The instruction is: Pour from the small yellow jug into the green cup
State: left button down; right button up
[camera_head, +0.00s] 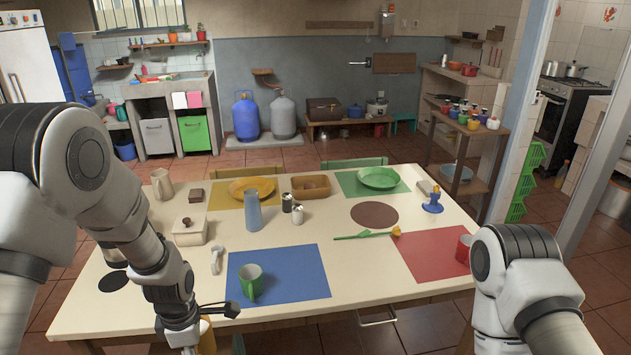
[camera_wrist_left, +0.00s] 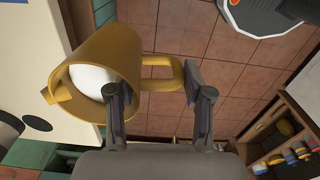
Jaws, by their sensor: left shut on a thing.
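The small yellow jug (camera_wrist_left: 98,50) fills the upper left of the left wrist view, its mouth toward the camera and something white inside. My left gripper (camera_wrist_left: 160,92) is shut on its handle (camera_wrist_left: 158,73). In the head view, the jug (camera_head: 207,340) shows only partly, below my left gripper (camera_head: 208,312), at the table's front edge. The green cup (camera_head: 251,282) stands upright on the blue mat (camera_head: 300,277), to the right of my left gripper and apart from it. My right arm is at the lower right; its gripper is out of view.
The table right of the blue mat is clear.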

aim_at(213, 348)
pick_arm(q)
jog(key=shift+w+d+f+m, duration=0.2)
jog(key=shift+w+d+m, duration=0.3)
jog(key=shift+m, duration=0.5)
jog(key=m, duration=0.2)
jog(key=d+m, duration=0.1)
jog(key=m, duration=0.1)
jog(key=shift+r, duration=0.2)
jog(key=m, duration=0.5)
jog(key=d+m, duration=0.1)
jog(key=m, duration=0.4)
jog(key=d+m, duration=0.1)
jog(key=m, duration=0.3)
jog(key=shift+w+d+m, duration=0.1)
jog(key=shift+w+m, duration=0.3)
